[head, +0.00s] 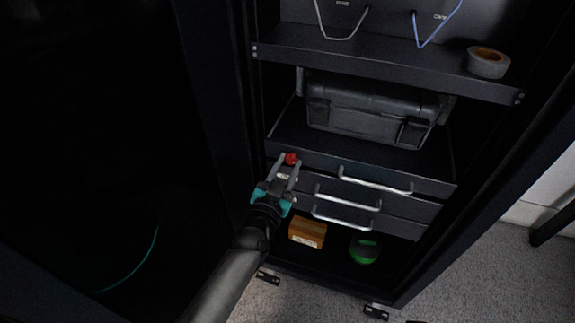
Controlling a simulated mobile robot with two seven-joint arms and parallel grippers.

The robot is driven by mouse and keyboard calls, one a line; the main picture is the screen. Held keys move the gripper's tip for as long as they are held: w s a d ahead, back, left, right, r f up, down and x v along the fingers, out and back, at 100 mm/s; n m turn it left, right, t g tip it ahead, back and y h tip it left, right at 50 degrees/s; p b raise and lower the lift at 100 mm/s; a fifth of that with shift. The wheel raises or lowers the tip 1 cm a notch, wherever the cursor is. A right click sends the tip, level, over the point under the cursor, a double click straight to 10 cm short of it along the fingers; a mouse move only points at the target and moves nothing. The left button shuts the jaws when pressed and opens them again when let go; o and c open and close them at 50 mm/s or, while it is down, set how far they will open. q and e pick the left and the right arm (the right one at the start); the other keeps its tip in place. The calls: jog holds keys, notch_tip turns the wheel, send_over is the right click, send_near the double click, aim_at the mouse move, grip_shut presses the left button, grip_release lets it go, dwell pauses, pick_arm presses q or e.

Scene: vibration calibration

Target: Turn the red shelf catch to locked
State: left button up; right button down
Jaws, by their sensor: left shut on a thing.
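The red shelf catch (291,158) is a small round red knob at the left front edge of the shelf that holds the black case. My left gripper (287,169) reaches up to it from below, with its two pale fingers on either side of the red knob. It is shut on the catch. The fingers partly hide the catch, and I cannot tell which way it is turned. My right gripper is not in view.
A black case (365,108) sits on the shelf above several drawers with silver handles (375,183). A tape roll (487,62) lies on the upper shelf. An orange box (307,232) and a green round thing (364,249) stand at the cabinet's bottom.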

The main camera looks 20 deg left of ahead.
pick_arm(q)
grip_shut()
